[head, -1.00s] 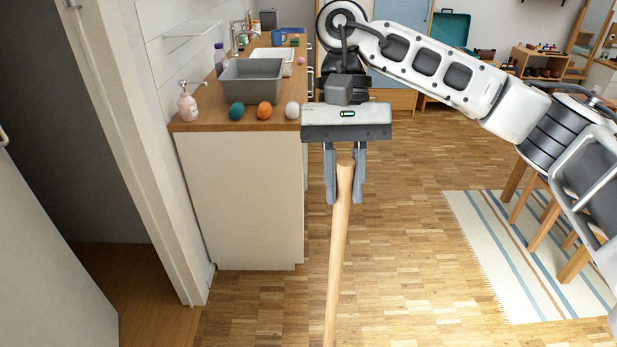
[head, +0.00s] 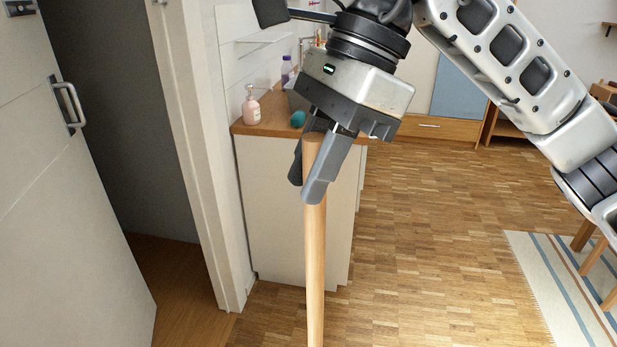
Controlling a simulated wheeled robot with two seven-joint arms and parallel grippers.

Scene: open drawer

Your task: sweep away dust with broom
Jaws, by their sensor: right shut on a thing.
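A pale wooden broom handle (head: 315,255) stands nearly upright in the middle of the head view. Its lower end and the broom head are out of the frame. My right gripper (head: 310,180) is shut on the handle near its top, with one finger on each side, and its body is tilted. The arm reaches in from the upper right. My left gripper is not in view. I see no dust on the visible floor.
A cabinet with a wooden counter (head: 262,128) stands behind the handle, with a pink soap bottle (head: 250,106) and a teal ball (head: 298,118) on it. An open doorway and white door (head: 60,220) are at left. A striped rug (head: 575,285) lies at right. Parquet floor (head: 430,230) between is clear.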

